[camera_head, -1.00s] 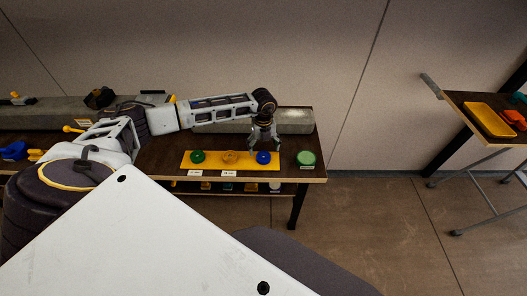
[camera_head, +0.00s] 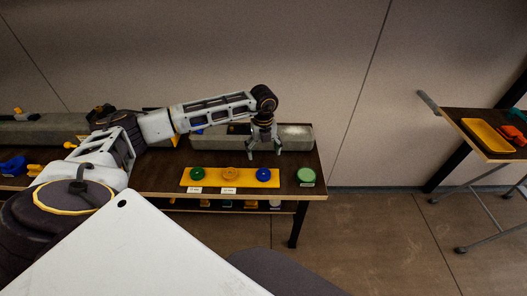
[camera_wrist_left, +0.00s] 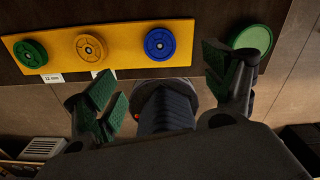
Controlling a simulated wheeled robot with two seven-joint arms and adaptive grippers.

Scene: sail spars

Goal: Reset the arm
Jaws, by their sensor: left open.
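My left gripper (camera_head: 264,153) is open and empty above the dark table (camera_head: 160,172). It hangs from my left arm, behind and above the yellow board in the head view. In the left wrist view its two green-padded fingers (camera_wrist_left: 160,85) are spread wide with nothing between them. The yellow board (camera_head: 213,183) carries a green disc (camera_head: 197,173), an orange disc (camera_head: 230,173) and a blue disc (camera_head: 263,174) in a row. A separate green round piece (camera_head: 306,177) sits to the right of the board. My right gripper is not in view.
A long grey trough (camera_head: 295,137) lies along the back of the table. White labels (camera_head: 229,190) sit at the board's front edge. A yellow tray (camera_head: 488,136) and orange item stand on a side table at the right. The floor between the tables is clear.

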